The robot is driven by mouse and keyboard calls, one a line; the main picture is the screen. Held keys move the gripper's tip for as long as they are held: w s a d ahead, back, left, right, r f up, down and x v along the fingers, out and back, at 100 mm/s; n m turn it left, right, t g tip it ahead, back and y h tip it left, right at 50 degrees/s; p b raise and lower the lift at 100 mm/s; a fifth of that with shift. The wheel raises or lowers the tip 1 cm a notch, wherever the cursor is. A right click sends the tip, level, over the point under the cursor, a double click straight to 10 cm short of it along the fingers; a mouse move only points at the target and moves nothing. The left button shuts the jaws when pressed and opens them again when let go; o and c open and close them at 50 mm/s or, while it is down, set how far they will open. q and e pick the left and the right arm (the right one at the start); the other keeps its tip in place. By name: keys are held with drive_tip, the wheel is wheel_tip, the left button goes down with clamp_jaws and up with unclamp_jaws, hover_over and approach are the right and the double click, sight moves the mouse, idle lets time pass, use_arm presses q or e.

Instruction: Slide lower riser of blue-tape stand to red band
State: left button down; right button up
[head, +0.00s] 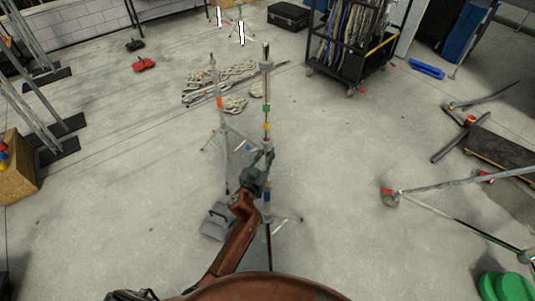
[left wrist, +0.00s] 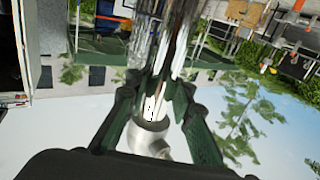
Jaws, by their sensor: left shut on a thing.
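The blue-tape stand (head: 267,212) stands upright in front of me in the head view, with blue tape low on its column. Green, yellow and red bands (head: 266,140) show higher up on its thin risers. A grey collar (head: 266,66) sits near the top. My left gripper (head: 263,163) is at the middle of the column, above the blue tape, and is shut on the lower riser. In the left wrist view its green fingers (left wrist: 160,95) flank the shiny tube, with a silver collar (left wrist: 149,138) between them. The gripper partly hides the column. My right gripper is out of view.
A second stand with orange tape (head: 219,102) is close by on the left. A grey sandbag (head: 217,221) lies near the stand bases. Coiled rope (head: 234,72) lies behind. A black cart (head: 352,50) stands at back right; metal stands (head: 450,182) lie at right.

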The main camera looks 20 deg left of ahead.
sight(264, 147)
use_arm(q)
drive_tip(key=shift+r+p, duration=0.9)
drive_tip(key=shift+r, duration=0.55)
drive_tip(key=shift+r+p, duration=1.95)
drive_tip(key=shift+r, duration=0.1)
drive_tip(key=c, duration=1.9)
unclamp_jaws()
drive_tip(key=shift+f, duration=0.1)
drive_tip(key=o, duration=0.4)
drive_tip(key=shift+f, duration=0.15)
drive_tip(key=shift+s, duration=0.1)
